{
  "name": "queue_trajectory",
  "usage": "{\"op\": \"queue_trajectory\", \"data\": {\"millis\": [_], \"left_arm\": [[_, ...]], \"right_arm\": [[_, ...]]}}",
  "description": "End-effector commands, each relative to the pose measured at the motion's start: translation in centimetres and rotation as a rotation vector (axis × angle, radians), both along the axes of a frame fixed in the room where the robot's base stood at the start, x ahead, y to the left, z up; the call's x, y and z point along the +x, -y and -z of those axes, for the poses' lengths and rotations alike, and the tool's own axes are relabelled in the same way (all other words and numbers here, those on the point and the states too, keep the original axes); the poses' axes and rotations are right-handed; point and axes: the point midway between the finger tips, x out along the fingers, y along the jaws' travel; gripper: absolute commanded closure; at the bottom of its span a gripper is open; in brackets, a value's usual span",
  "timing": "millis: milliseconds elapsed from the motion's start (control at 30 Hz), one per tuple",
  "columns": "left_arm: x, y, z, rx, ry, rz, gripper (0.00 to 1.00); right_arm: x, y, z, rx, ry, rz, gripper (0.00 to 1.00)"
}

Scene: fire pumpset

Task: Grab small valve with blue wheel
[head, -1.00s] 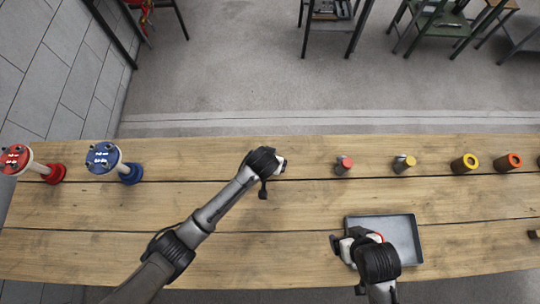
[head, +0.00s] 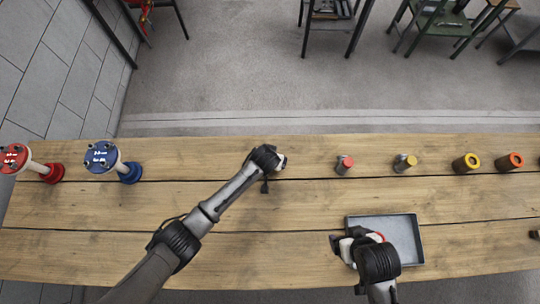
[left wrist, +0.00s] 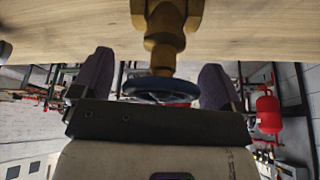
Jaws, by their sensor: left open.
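The small brass valve (left wrist: 165,40) with a blue wheel (left wrist: 160,90) shows in the left wrist view. Its wheel lies between the two spread fingers of my left gripper (left wrist: 155,78), with gaps on both sides. In the head view my left gripper (head: 280,161) is low over the middle of the wooden table, and the valve is hidden behind it. My right gripper (head: 347,243) is at the left side of the grey tray; its fingers are not clear. A bit of red (head: 379,236) shows beside it, too hidden to identify.
The grey tray (head: 417,240) sits on the table (head: 300,215) front right. Small red-topped (head: 344,163) and yellow-topped (head: 404,162) pieces and yellow (head: 466,163) and orange (head: 510,161) cylinders stand right. Red (head: 52,173) and blue (head: 130,173) flanged pieces stand left.

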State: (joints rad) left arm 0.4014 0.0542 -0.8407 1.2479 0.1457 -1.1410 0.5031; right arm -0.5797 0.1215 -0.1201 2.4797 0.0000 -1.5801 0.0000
Motion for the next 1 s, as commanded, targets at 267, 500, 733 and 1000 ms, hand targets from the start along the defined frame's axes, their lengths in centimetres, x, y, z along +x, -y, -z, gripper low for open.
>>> {"op": "queue_trajectory", "data": {"millis": [267,500,733,1000], "left_arm": [[0.00,-0.01,-0.02,0.000,0.000,0.000,0.28],[-0.01,-0.03,-0.01,0.001,0.000,0.000,0.51],[-0.01,-0.02,-0.01,0.001,0.000,0.000,0.73],[0.05,0.02,-0.13,-0.001,0.002,0.000,0.97]], "right_arm": [[0.00,0.13,-0.01,-0.004,0.001,-0.003,0.12],[0.00,0.07,-0.01,-0.002,0.000,-0.001,0.12],[0.00,-0.07,-0.01,0.003,0.001,0.002,0.12],[0.01,-0.19,-0.04,0.007,0.000,0.004,0.12]]}}
